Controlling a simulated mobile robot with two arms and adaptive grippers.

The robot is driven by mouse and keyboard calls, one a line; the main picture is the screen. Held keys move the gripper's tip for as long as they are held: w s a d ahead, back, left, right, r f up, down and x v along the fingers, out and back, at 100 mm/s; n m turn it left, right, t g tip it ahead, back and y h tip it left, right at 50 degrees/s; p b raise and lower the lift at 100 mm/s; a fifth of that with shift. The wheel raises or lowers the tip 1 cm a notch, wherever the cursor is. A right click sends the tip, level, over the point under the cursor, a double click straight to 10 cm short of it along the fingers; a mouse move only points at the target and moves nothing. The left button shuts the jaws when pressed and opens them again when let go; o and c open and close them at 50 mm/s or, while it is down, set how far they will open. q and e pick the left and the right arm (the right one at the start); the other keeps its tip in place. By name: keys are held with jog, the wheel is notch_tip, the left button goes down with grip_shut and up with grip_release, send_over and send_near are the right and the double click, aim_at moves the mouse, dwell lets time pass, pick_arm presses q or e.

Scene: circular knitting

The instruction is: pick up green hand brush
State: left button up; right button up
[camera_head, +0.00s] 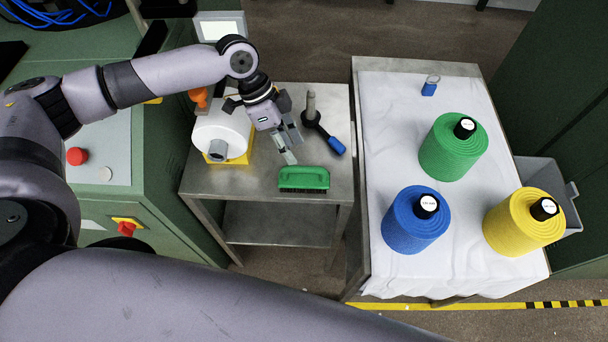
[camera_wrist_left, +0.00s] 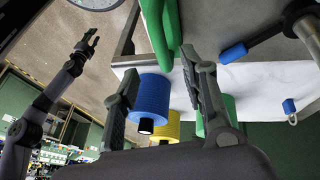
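The green hand brush (camera_head: 304,178) lies on the metal table near its front right edge, with its dark bristles towards the front. My left gripper (camera_head: 292,146) is above the table, just behind the brush and apart from it. Its two fingers are spread and nothing is between them. In the left wrist view the fingers of the left gripper (camera_wrist_left: 158,82) are wide apart, and the green brush (camera_wrist_left: 172,22) shows beyond them at the top. My right gripper (camera_wrist_left: 88,42) shows small at the left of the wrist view, with its fingers apart.
A blue-handled tool (camera_head: 331,142) and a grey upright peg (camera_head: 311,104) are right of my gripper. A white roll (camera_head: 218,130) stands left on the table. Green (camera_head: 450,150), blue (camera_head: 408,225) and yellow (camera_head: 522,225) yarn cones stand on the white-covered table.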

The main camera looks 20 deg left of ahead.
aim_at(302, 167)
pick_arm(q)
jog(key=x, duration=0.3)
jog(key=shift+f+p, duration=0.1)
jog(key=shift+p, duration=0.2)
jog(key=shift+d+f+p, duration=0.3)
jog(key=shift+f+p, duration=0.15)
jog(key=shift+p, duration=0.05)
jog(key=p+x, duration=0.1)
jog(key=x, duration=0.2)
jog(key=shift+d+f, duration=0.1)
jog(key=shift+f, duration=0.25)
jog(key=shift+d+f, duration=0.15)
jog(key=shift+f, duration=0.2)
jog(key=shift+c, duration=0.4)
grip_shut()
